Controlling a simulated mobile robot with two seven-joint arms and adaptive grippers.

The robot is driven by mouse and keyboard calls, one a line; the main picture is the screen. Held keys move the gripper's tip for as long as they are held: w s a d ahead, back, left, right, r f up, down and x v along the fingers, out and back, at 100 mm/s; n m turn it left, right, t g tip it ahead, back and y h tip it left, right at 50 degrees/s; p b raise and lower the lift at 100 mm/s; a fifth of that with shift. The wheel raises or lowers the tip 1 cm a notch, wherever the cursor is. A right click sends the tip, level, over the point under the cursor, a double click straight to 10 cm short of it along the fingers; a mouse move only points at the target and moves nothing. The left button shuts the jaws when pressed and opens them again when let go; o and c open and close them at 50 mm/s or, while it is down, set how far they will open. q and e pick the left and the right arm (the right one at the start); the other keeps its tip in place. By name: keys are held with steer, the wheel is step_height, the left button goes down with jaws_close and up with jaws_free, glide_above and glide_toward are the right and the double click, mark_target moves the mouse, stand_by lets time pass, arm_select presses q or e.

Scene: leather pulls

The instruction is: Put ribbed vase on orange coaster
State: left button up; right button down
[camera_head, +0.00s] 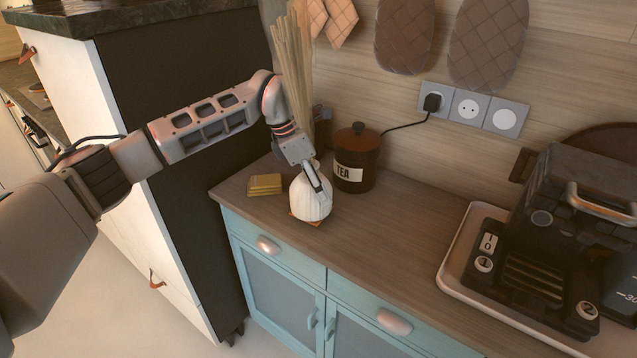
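The ribbed vase (311,203) is white and round, near the front-left part of the wooden counter. The orange coaster (292,218) shows as a thin edge and corner under the vase's base; the vase looks upright over it, and any small gap between them is too small to tell. My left gripper (316,180) reaches down to the vase's neck from above, with one finger against its near upper side. The other finger is hidden, so whether it grips the vase is unclear. My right gripper is not in view.
A brown TEA jar (355,160) stands close behind right of the vase. A yellow stack (265,185) lies to its left. Tall dried stalks (293,70) rise behind my wrist. A coffee machine (550,240) on a tray is at right. The middle counter (400,230) is clear.

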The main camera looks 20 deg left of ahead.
arm_select(q)
steer(key=o, duration=1.5)
steer(key=v, duration=1.2)
